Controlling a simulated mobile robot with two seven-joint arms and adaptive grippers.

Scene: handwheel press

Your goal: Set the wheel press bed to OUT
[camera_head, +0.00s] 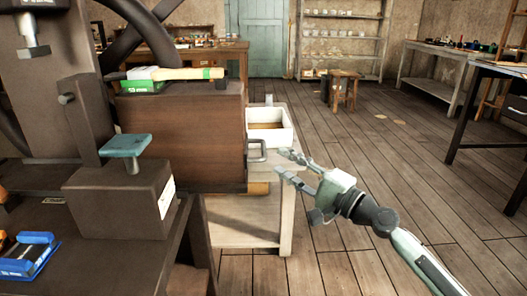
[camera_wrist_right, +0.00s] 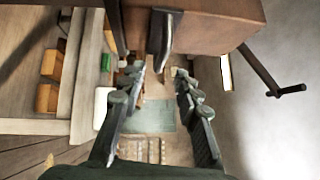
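The press stands at the left of the head view, with a dark curved wheel rim (camera_head: 147,27) at the top. A large brown block (camera_head: 195,135), which may be the press bed, has a metal loop handle (camera_head: 257,151) on its right end. My right gripper (camera_head: 286,162) is open and empty, its fingers pointing left at the handle, a short way to its right. In the right wrist view the open fingers (camera_wrist_right: 158,88) show with the handle (camera_wrist_right: 161,38) beyond them, apart from them. My left gripper is not in view. No OUT marking is readable.
A teal knob (camera_head: 125,146) stands on a dark box (camera_head: 120,195) at the front left. A yellow-handled tool (camera_head: 175,73) lies on the brown block. A white tray (camera_head: 285,130) sits on a pale bench (camera_head: 288,190) behind. Open wooden floor (camera_head: 400,150) lies to the right.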

